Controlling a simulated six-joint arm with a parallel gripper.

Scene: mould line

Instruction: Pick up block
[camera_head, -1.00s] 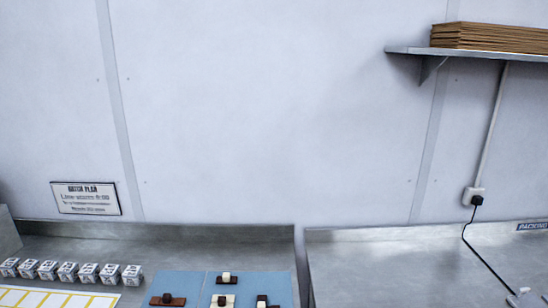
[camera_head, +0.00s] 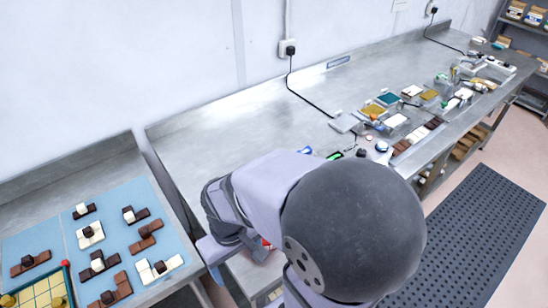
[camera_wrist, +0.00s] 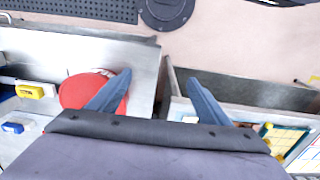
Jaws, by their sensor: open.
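Several chocolate-like block pieces in dark brown, milk brown and white lie on a blue mat (camera_head: 20,245) at the left in the head view. Among them are a white block with a dark cube (camera_head: 90,235), a brown block (camera_head: 145,236) and a white-and-brown block (camera_head: 160,269). I cannot tell which one the task means. My gripper (camera_wrist: 158,85) shows in the wrist view with its two blue fingers spread apart and nothing between them. It is over the gap between two metal tables. In the head view my arm hides it.
A red round object (camera_wrist: 86,92) is beside the left finger in the wrist view. A green tray (camera_head: 42,290) with yellow cells stands at the mat's front. The metal bench (camera_head: 220,135) carries several small items farther right; its near-left top is mostly clear.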

